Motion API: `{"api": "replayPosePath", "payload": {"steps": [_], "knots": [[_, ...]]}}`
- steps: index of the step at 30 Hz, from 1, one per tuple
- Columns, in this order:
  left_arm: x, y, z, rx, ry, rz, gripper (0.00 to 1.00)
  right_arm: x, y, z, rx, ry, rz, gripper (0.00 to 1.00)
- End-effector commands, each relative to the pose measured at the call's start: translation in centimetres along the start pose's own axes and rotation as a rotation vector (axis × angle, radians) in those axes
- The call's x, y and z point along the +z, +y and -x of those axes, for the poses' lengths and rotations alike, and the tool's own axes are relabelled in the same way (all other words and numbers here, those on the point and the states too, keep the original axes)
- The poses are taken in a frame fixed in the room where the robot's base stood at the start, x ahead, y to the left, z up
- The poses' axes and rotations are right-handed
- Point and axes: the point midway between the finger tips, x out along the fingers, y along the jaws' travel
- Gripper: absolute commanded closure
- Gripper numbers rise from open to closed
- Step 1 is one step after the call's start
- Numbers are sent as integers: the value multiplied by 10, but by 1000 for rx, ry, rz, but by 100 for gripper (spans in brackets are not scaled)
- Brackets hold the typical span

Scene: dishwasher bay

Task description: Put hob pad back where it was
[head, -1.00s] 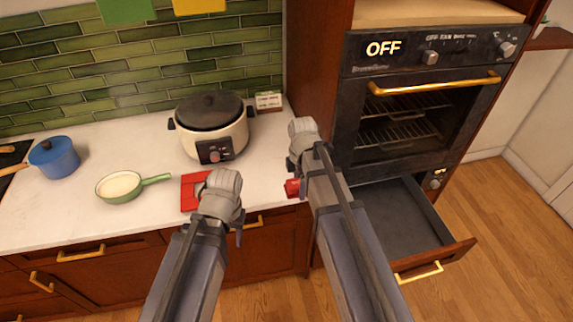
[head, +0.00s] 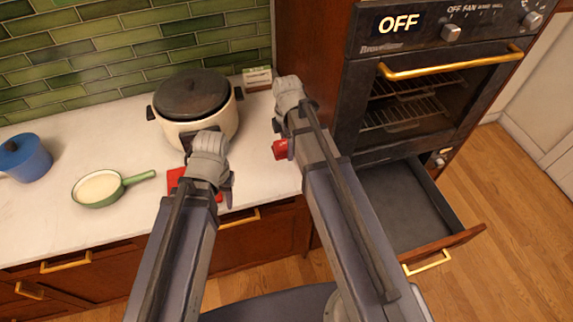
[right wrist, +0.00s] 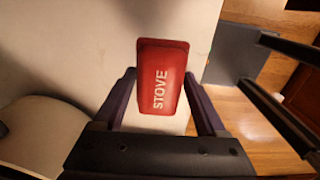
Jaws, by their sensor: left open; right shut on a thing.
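The hob pad is a small red block (head: 280,149) marked STOVE. My right gripper (head: 287,150) is shut on it, beside the front right of the counter; in the right wrist view the pad (right wrist: 160,78) sits between the two dark fingers, lettering facing the camera. My left gripper (head: 226,187) is open over the counter's front edge, its fingers mostly hidden by its own wrist. A second, flat red thing (head: 175,178) lies on the counter just left of it, partly covered by that arm.
The white counter (head: 140,150) holds a cream cooker (head: 195,106), a small card (head: 257,78), a green pan (head: 98,189) and a blue pot (head: 25,158). To the right stands an oven (head: 420,90) reading OFF, with an open drawer (head: 410,205) below it.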

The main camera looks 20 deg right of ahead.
Motion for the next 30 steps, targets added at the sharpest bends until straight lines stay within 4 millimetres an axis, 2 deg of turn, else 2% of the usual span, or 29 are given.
{"api": "replayPosePath", "payload": {"steps": [1,8,16,25,30], "knots": [[-1,1,-14,0,0,0,50,0,0,-14,0,0,0,70],[-3,5,-49,0,0,0,50,0,0,-49,0,0,0,70],[-3,5,-52,0,0,1,50,0,0,-53,0,0,0,70],[-5,8,-86,0,0,1,50,0,0,-86,0,0,0,70],[-5,8,-89,0,0,1,50,0,0,-89,0,0,0,70]]}}
